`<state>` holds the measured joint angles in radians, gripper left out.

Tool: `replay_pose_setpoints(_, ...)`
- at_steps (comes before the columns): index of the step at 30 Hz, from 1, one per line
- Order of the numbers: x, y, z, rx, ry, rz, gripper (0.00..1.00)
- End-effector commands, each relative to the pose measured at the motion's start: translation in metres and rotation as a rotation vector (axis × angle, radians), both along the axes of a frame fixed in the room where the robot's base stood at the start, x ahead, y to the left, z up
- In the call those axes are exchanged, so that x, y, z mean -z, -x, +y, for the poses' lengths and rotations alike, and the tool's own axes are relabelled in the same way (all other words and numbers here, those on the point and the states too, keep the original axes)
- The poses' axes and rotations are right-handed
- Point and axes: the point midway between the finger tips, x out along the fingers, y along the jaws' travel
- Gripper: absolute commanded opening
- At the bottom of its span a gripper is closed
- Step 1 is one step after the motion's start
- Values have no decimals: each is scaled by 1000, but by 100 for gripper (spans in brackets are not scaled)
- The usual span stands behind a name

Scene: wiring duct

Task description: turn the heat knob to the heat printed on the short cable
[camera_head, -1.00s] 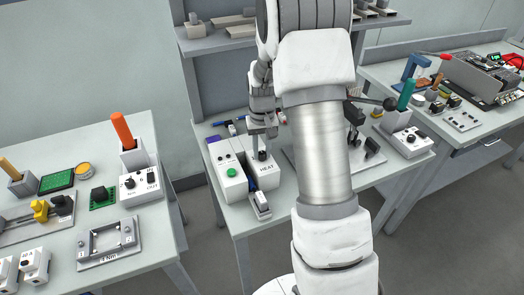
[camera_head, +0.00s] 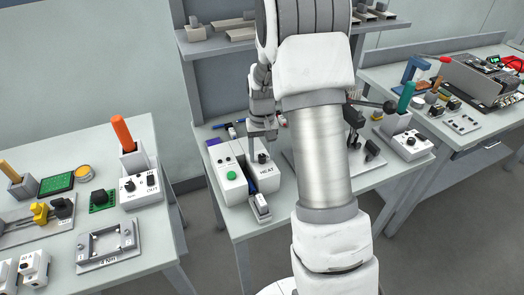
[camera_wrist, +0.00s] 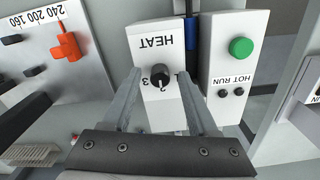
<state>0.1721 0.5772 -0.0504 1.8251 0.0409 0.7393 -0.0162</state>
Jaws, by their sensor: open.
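The heat knob (camera_wrist: 160,76) is a round black knob on a white box marked HEAT (camera_wrist: 163,22), with the figures 2 and 3 readable around it. It also shows in the head view (camera_head: 262,158). My gripper (camera_wrist: 160,85) is open, with one finger on each side of the knob in the wrist view; I cannot tell whether they reach its depth. In the head view my gripper (camera_head: 262,140) is just above and behind the knob. I cannot make out the short cable or any print on it.
A white box with a green button (camera_wrist: 240,47), marked HOT RUN, stands beside the heat box. A blue item (camera_wrist: 191,32) lies in the gap between them. A panel with an orange handle (camera_wrist: 67,46) and the figures 240, 200, 160 is on the other side.

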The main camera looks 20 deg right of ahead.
Motion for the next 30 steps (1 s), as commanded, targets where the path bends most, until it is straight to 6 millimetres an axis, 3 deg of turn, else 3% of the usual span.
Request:
replay_pose_setpoints(5,-11,0,0,0,0,-2,59)
replay_pose_setpoints(21,-134,-1,0,0,1,-5,59)
replay_pose_setpoints(30,-171,0,0,0,0,-1,59)
